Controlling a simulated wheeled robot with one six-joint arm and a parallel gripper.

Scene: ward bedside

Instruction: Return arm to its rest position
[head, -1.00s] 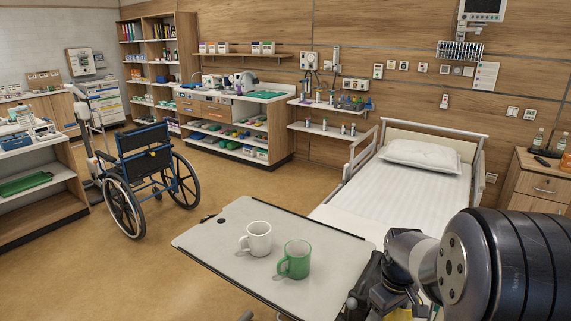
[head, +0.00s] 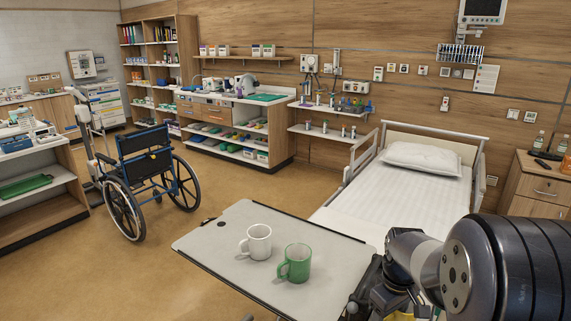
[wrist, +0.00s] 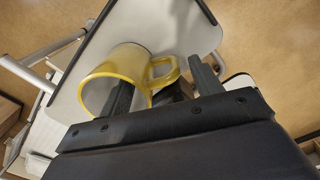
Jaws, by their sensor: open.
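My gripper (wrist: 160,74) is open in the wrist view, its two dark fingers apart. A yellow mug (wrist: 104,72) is close at the fingers, with its mouth towards the camera. One finger overlaps the mug's mouth and the other is beyond its handle. I cannot tell whether they touch it. Behind it is the pale overbed table (wrist: 190,25), which also shows in the head view (head: 225,245). In the head view my wrist and gripper are at the table's right edge, the fingers hidden or unclear.
A white mug (head: 259,243) and a green mug (head: 296,264) stand upright on the table, left of my arm. The bed (head: 395,185) lies behind the table. A wheelchair (head: 150,175) stands at the left. Open floor (head: 240,185) lies between wheelchair and bed.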

